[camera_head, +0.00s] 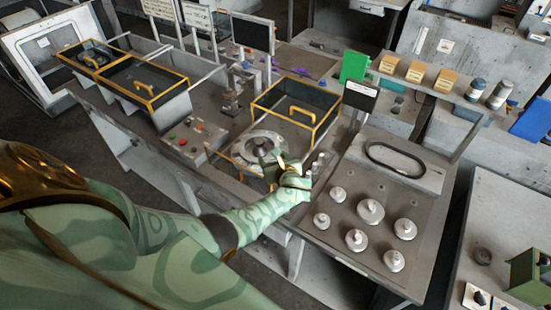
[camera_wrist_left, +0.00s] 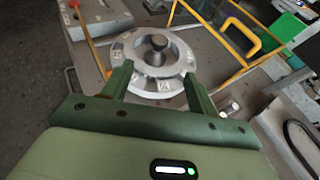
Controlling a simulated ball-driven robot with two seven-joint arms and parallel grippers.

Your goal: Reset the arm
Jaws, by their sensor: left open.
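My left gripper (camera_head: 279,160) reaches in over the front edge of the bench. It also shows in the left wrist view (camera_wrist_left: 158,80), with its two green fingers apart and nothing gripped between them. A round grey housing (camera_head: 246,147) with a dark knob at its centre lies just beyond the fingertips. In the left wrist view the housing (camera_wrist_left: 125,52) shows as a flat ring with small marked labels. I cannot tell whether the fingers touch it. The gripper hides part of its near side in the head view. My right gripper is not in view.
A yellow-framed guard (camera_head: 318,122) stands open behind the housing. To the right, a panel (camera_head: 340,232) carries several pale round parts. A button box (camera_head: 190,138) and more yellow-framed covers (camera_head: 150,97) stand to the left. A small black sign (camera_head: 360,95) rises behind the panel.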

